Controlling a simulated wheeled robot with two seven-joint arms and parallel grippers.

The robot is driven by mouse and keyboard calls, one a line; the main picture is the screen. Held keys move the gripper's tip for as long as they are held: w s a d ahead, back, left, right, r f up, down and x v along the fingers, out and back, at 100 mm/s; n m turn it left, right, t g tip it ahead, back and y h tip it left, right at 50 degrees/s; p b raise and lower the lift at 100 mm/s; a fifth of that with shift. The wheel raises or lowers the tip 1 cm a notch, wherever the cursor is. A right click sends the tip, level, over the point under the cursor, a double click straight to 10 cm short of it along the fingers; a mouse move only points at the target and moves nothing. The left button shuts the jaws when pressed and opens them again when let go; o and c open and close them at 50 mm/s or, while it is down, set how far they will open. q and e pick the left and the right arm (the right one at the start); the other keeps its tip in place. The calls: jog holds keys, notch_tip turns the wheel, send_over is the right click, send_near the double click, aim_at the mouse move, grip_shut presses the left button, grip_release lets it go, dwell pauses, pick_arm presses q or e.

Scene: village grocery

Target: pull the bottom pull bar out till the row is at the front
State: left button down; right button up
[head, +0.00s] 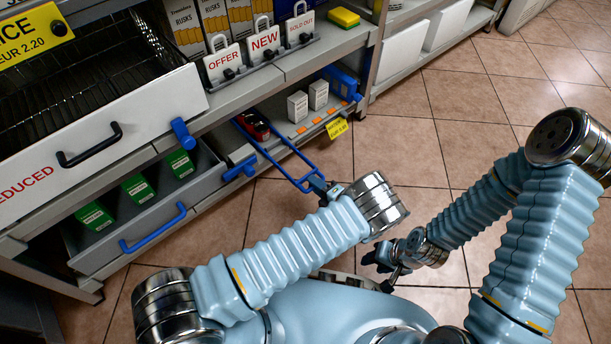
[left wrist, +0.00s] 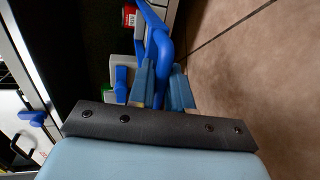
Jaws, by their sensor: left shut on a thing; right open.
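The blue pull bar (head: 280,166) is a long frame sticking out from the bottom shelf, over the floor. My left gripper (head: 318,186) is shut on its front end. In the left wrist view the blue bar (left wrist: 160,45) passes between the two fingers (left wrist: 163,90). A row of dark and red items (head: 254,126) stands on the shelf at the inner end of the bar; it is partly hidden under the upper shelf. A red item (left wrist: 129,17) also shows in the left wrist view. My right gripper (head: 383,262) is open and empty, low over the floor near my body.
A drawer with green boxes (head: 139,189) and a blue handle (head: 153,229) is left of the bar. A large white drawer (head: 110,140) juts out above. The tiled floor (head: 420,150) is clear.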

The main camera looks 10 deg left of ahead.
pick_arm(q)
jog(key=shift+f+v, duration=0.25)
jog(key=shift+v, duration=0.95)
jog(key=shift+d, duration=0.1)
jog(key=c, duration=1.2)
grip_release()
